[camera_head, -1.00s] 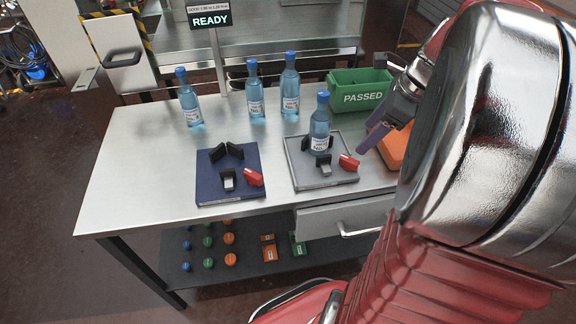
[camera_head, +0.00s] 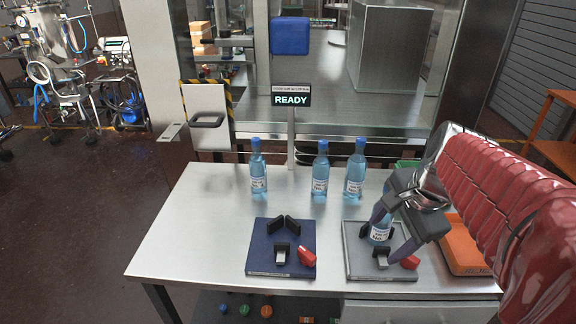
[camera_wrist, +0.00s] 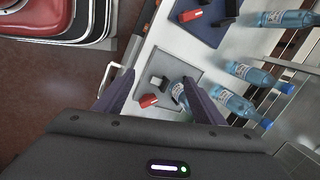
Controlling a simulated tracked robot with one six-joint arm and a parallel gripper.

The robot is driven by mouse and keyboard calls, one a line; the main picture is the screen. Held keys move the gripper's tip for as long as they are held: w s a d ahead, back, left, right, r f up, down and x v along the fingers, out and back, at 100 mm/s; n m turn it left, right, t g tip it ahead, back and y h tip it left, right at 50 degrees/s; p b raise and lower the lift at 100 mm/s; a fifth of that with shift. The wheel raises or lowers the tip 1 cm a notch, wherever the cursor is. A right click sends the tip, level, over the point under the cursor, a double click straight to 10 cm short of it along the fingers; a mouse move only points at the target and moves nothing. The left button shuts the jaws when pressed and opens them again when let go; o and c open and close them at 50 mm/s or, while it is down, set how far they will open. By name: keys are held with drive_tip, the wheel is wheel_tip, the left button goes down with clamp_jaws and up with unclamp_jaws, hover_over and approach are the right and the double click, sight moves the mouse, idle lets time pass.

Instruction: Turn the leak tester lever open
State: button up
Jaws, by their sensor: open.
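Two fixtures with red levers stand on the steel bench; I cannot tell by label which is the leak tester. The grey plate (camera_head: 358,268) has black jaws, a small clamp block and a red lever (camera_head: 410,262) at its right. A blue bottle (camera_head: 379,235) stands upright in it, partly hidden by my gripper. My gripper (camera_head: 384,241) is open, with its fingers around or above the bottle and lever area. In the wrist view the same red lever (camera_wrist: 148,100) lies between the open fingers, apart from both. The dark blue plate (camera_head: 262,262) has its own red lever (camera_head: 306,256) and no bottle.
Several blue-capped bottles, including one at the left (camera_head: 258,172), stand behind the fixtures. An orange tray (camera_head: 464,250) is at the right, and a green bin (camera_head: 407,163) is partly hidden by my arm. A READY sign (camera_head: 291,100) stands at the back. The bench's left end is clear.

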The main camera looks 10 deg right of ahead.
drive_tip(key=s+a+n+t, duration=0.1)
drive_tip(key=s+a+n, duration=0.2)
drive_tip(key=a+n, duration=0.8)
drive_tip(key=shift+s+r+n+h, duration=0.25)
drive_tip(key=shift+n+h, duration=0.15)
drive_tip(key=shift+d, duration=0.1)
drive_tip(key=a+n, duration=0.1)
drive_tip(key=n, duration=0.1)
drive_tip(key=s+a+n, duration=0.1)
drive_tip(key=n, duration=0.1)
drive_tip(key=s+a+n+t, duration=0.1)
drive_tip(key=shift+s+a+f+n, duration=0.15)
drive_tip(key=shift+s+a+n, duration=0.05)
drive_tip(key=shift+a+n, duration=0.2)
idle(0.3)
